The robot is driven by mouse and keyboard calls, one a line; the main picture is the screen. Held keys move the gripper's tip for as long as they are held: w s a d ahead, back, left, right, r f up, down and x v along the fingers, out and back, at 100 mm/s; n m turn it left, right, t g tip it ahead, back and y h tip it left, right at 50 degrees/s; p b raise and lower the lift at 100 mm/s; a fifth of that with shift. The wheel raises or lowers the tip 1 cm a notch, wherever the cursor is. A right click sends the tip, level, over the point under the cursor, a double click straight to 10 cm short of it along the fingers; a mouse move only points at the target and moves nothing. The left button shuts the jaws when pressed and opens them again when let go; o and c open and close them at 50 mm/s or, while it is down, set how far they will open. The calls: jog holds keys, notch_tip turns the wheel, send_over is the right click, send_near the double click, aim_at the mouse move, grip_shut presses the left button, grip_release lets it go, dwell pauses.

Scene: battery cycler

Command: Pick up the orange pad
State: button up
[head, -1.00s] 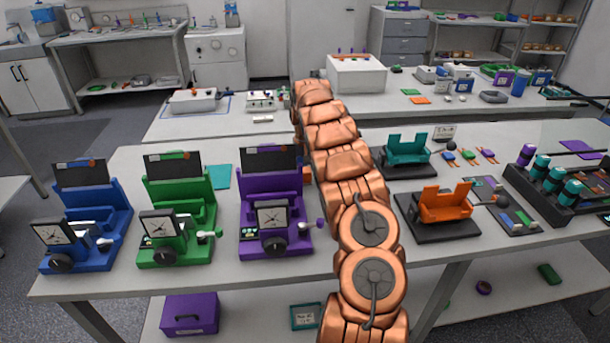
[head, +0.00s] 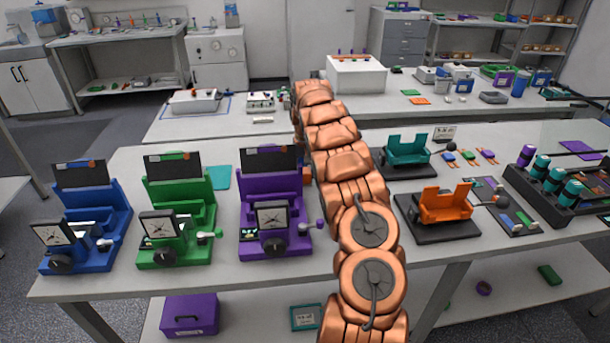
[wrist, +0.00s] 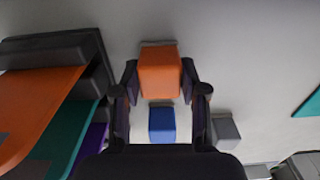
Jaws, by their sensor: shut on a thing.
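The orange pad (wrist: 158,72) shows in the wrist view as a small block between the two dark fingers of my gripper (wrist: 159,84). The fingers are closed against its left and right sides. A pale surface lies behind it, and I cannot tell whether the pad is clear of it. In the head view my copper arm hides the gripper, and only a small orange patch shows beside the purple machine (head: 275,220).
A blue block (wrist: 162,125) and a grey block (wrist: 226,133) lie close by. A dark rack (wrist: 60,50) holding orange, teal and purple plates stands at left. A teal sheet (wrist: 307,92) lies at right. Green (head: 178,215) and blue (head: 85,220) machines stand farther left.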

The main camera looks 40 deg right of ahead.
aim_at(305, 170)
notch_tip(305, 170, up, 8)
jog(key=shift+w+r+b, duration=0.1)
jog(key=shift+b, duration=1)
jog(key=shift+r, duration=0.9)
